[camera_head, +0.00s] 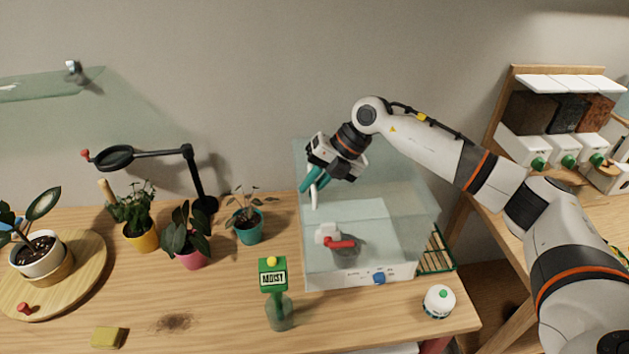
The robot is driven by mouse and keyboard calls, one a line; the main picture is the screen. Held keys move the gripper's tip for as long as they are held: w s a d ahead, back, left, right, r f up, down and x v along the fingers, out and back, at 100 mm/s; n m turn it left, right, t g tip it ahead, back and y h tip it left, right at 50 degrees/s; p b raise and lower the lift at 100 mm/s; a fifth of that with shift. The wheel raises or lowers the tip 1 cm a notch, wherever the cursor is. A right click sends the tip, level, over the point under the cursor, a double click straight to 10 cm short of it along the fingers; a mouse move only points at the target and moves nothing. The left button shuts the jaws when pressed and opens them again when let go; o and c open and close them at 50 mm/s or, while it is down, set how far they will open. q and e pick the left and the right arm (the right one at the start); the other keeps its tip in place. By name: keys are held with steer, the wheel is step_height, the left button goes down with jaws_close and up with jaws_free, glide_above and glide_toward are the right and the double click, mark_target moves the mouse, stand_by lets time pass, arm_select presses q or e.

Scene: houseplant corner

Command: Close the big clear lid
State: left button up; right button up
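The big clear lid (395,195) is a see-through box-like cover at the white tray base (330,281), right of the table's middle. Its faint edges rise behind the base; I cannot tell its exact angle. A white fitting with a red handle (341,244) shows over the middle of the base. My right gripper (313,193) points down at the left part of the clear lid, above and left of the red handle. Teal and white parts show at its fingertips. I cannot tell whether it touches the lid or how far its fingers are apart. My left gripper is out of view.
Potted plants (249,225) and a black lamp (196,180) stand to the left. A green bottle marked MOIST (280,312) stands in front, a white jar (439,301) at the front right. A green rack (437,252) is beside the base.

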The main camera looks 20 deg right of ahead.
steer(key=shift+s+f, duration=0.1)
steer(key=shift+f, duration=0.15)
steer(key=shift+d+r, duration=0.1)
steer(key=shift+r, duration=0.1)
steer(key=b+v, duration=0.4)
steer(key=v, duration=0.8)
steer(key=shift+b, duration=0.3)
